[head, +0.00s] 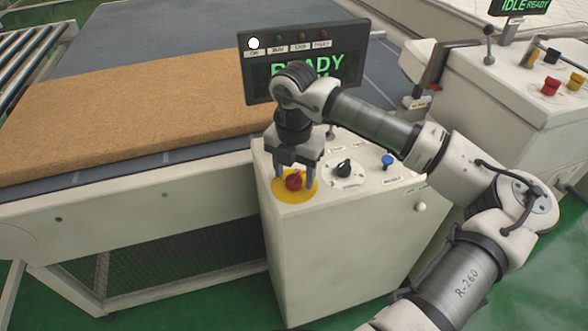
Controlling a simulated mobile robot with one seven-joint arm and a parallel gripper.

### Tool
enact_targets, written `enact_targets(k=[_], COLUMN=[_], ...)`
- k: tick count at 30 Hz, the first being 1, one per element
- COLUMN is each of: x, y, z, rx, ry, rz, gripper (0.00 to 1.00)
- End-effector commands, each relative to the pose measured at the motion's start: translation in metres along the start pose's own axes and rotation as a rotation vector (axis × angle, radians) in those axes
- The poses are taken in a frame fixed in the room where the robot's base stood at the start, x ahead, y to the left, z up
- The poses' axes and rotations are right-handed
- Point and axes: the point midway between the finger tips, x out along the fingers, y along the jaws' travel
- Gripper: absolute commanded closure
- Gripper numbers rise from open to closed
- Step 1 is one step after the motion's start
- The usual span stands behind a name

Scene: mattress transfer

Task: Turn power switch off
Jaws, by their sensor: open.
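My gripper (297,172) points down over the control cabinet (330,225), open, with its fingers on either side of a red knob (293,182) on a round yellow plate (281,193). I cannot tell whether the fingers touch the knob. To the right on the same panel are a black rotary switch (343,167) on a white dial plate and a blue button (387,161). Their labels are too small to read surely, so I cannot tell which control is labelled as the power switch. My arm hides part of the panel.
A display reading "READY" (330,62) stands behind my gripper, its white lamp lit at left. A tan mattress slab (120,100) lies on the conveyor bed at left.

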Motion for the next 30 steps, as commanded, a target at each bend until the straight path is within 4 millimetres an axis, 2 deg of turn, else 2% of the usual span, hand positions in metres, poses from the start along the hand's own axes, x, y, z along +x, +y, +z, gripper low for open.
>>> enact_targets(k=[4,5,15,23,30], x=[0.0001,0.0,-0.0003,0.0015,0.0049], y=[0.0,0.0001,0.0001,0.0001,0.0002], z=[0.0,0.0,-0.0001,0.0001,0.0002], rx=[0.0,0.0,0.0,-0.03,-0.154], ry=[0.0,0.0,0.0,-0.001,-0.003], rz=[0.0,0.0,0.0,0.0,0.0], gripper=[0.44,0.46,0.88,0.88,0.88])
